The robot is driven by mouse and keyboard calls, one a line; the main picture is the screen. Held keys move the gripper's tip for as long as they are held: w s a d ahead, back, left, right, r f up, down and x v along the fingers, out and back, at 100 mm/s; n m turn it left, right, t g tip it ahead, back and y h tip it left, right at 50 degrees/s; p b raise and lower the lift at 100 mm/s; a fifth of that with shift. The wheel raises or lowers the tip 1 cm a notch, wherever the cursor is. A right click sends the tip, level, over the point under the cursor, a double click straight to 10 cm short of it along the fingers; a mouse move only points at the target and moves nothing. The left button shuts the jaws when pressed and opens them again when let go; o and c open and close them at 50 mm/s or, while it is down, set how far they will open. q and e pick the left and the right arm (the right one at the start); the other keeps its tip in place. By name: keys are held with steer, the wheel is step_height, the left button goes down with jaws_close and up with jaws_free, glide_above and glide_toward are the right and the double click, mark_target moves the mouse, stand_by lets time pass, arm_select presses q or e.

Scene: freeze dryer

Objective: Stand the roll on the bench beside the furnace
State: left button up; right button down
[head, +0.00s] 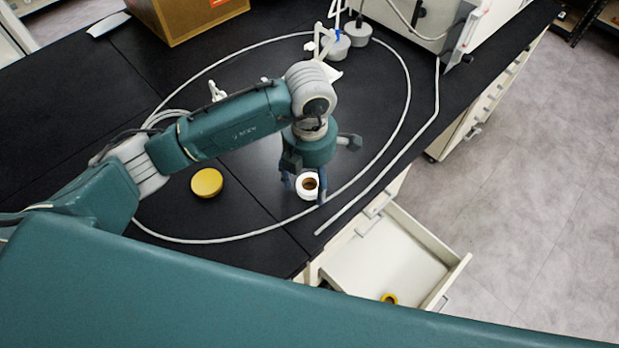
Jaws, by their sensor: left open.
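A white roll (309,194) with a brown core sits on the black bench (240,225) near its front edge, its hole facing up. My left gripper (304,189) points down over it and is open, with one finger on each side of the roll. I cannot tell whether the fingers touch it. A smaller yellow roll (389,298) lies in the open drawer below the bench. A white appliance (403,18) stands at the back right of the bench; I cannot tell if it is the furnace. My right gripper is not in view.
A pale hose (407,98) loops over the bench around the gripper. A yellow round lid (207,183) lies left of the roll. A cardboard box (190,18) and flasks (358,34) stand at the back. The open drawer (432,248) juts out over the floor.

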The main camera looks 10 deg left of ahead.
mark_target(310, 183)
arm_select(q)
step_height(310, 183, up, 12)
steer(key=b, duration=0.1)
steer(key=shift+b, duration=0.35)
stand_by(0.4)
